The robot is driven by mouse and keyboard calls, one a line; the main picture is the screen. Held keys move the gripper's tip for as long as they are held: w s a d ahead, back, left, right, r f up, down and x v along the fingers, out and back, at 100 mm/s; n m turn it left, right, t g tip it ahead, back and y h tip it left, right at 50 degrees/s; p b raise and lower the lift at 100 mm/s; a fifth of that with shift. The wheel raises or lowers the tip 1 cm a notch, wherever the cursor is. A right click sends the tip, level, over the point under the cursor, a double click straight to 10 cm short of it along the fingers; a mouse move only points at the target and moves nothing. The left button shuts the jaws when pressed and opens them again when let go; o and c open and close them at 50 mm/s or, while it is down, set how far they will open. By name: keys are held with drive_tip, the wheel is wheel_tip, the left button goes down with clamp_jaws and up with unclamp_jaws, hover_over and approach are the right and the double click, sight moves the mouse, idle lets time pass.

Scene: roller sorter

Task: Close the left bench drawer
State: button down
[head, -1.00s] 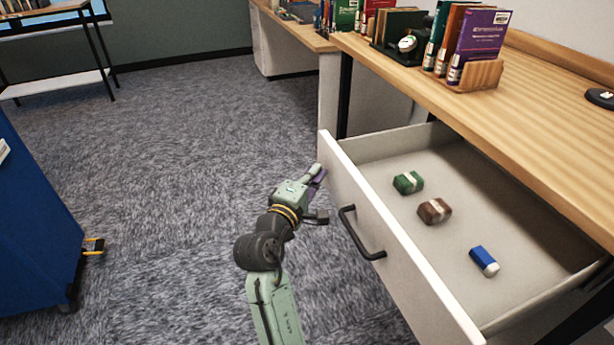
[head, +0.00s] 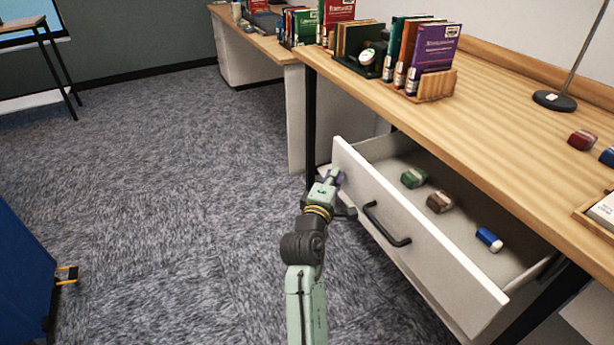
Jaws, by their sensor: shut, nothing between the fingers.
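The bench drawer (head: 425,248) is white and stands partly open under the wooden bench top. Its dark handle (head: 386,226) is on the front panel. Inside lie a green block (head: 414,178), a brown block (head: 440,202) and a blue and white block (head: 489,239). My gripper (head: 336,178) is shut and empty. It is at the far left end of the drawer front, beside the panel and left of the handle. I cannot tell whether its fingertips touch the panel.
The bench top (head: 480,125) carries books in a wooden holder (head: 436,86), a lamp base (head: 554,101) and a red block (head: 582,140). A blue cabinet (head: 22,270) stands at the left edge. The carpet (head: 170,190) between is clear.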

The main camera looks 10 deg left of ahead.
sight(394, 169)
drive_tip(key=w+d+p, duration=0.1)
drive_tip(key=w+d, duration=0.2)
drive_tip(key=d, duration=0.2)
drive_tip(key=w+d+p, duration=0.2)
drive_tip(key=w+d, duration=0.2)
drive_tip(key=d, duration=0.2)
drive_tip(key=w+d+p, duration=0.1)
drive_tip(key=w+d, duration=0.3)
drive_tip(key=d, duration=0.1)
drive_tip(key=shift+d, duration=0.15)
drive_tip(key=shift+w+d+r, duration=0.1)
drive_tip(key=shift+d, duration=0.05)
drive_tip(key=shift+d, duration=0.1)
